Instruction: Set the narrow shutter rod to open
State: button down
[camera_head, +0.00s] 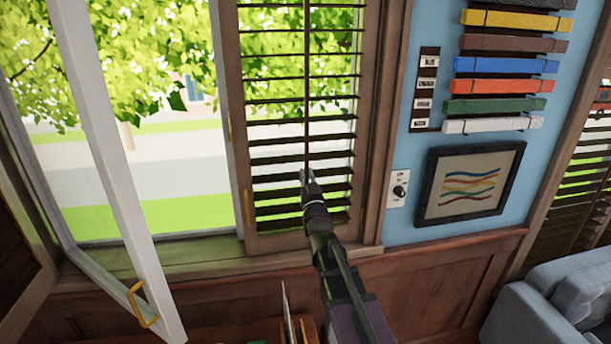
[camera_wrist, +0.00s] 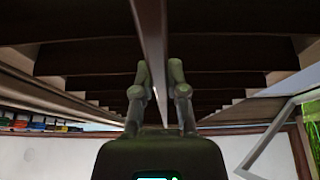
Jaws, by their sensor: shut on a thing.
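The narrow shutter rod (camera_head: 307,80) is a thin dark vertical bar in front of the slatted wooden shutter (camera_head: 367,120), right of the open window. Its upper part shows in the head view; my arm hides the lower end. The slats are dark, with gaps showing greenery and road between them. My gripper (camera_head: 307,178) is at the lower part of the rod, in front of the lower slats. In the wrist view the rod (camera_wrist: 152,50) runs between the two fingers of my gripper (camera_wrist: 159,72), with slats spread behind. The fingers are shut on the rod.
A white-framed casement (camera_head: 112,150) with a yellow handle (camera_head: 142,304) stands open at left. A dial plate (camera_head: 398,189), a framed picture (camera_head: 470,184) and several coloured strips (camera_head: 503,85) are on the blue wall at right. A grey-blue sofa (camera_head: 560,305) is at lower right.

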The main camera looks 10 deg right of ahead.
jog(key=shift+f, duration=0.15)
jog(key=c, duration=0.7)
grip_release()
jog(key=shift+w+f, duration=0.1)
jog(key=shift+w, duration=0.1)
jog(key=shift+o, duration=0.2)
jog(key=shift+s, duration=0.1)
